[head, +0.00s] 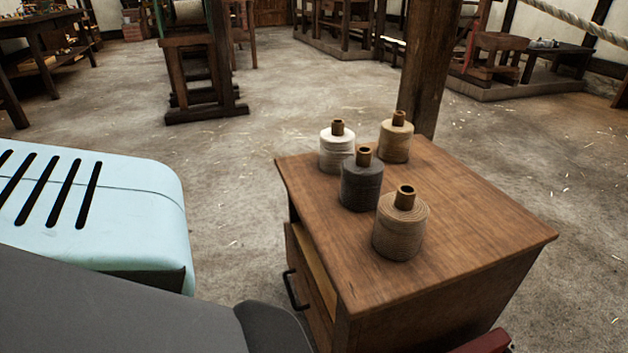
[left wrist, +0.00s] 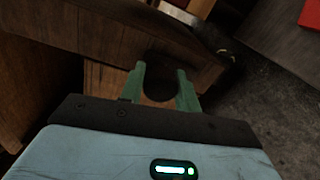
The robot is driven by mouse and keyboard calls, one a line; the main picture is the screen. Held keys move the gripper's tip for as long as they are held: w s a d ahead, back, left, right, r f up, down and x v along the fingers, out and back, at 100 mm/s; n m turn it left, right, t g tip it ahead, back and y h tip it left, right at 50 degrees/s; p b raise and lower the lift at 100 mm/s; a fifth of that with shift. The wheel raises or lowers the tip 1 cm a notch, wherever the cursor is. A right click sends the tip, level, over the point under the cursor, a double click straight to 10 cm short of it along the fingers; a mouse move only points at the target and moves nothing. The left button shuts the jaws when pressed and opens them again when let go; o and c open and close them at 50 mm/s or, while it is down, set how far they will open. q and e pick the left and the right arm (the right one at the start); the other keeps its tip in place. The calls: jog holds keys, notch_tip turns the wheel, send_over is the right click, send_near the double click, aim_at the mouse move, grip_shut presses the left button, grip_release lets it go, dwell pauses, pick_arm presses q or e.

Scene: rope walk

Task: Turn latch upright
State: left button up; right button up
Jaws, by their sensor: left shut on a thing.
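In the left wrist view the green fingers of my left gripper (left wrist: 161,88) are against the wooden front of a cabinet. They are shut with a dark rounded piece (left wrist: 160,90) between them. It may be the latch, but it is too dark to tell its shape or which way it points. In the head view the small wooden cabinet (head: 470,235) stands at the centre right, with a black handle (head: 293,290) on its drawer front. No latch can be made out there, and my left fingers do not show. My right gripper is in neither view.
Several thread spools stand on the cabinet top: white (head: 336,152), dark grey (head: 361,188), and tan ones (head: 400,230). A wooden post (head: 430,65) rises behind the cabinet. Wooden frames and benches stand farther back. The concrete floor (head: 235,185) left of the cabinet is clear.

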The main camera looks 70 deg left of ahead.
pick_arm(q)
jog(key=shift+s+d+f, duration=0.1)
jog(key=shift+s, duration=0.05)
jog(key=o, duration=0.9)
jog(key=shift+o, duration=0.2)
jog(key=s+p, duration=0.1)
jog(key=s, duration=0.6)
jog(key=shift+s+a+r+p, duration=0.25)
jog(key=shift+s+a+p, duration=0.1)
jog(key=shift+a, duration=0.05)
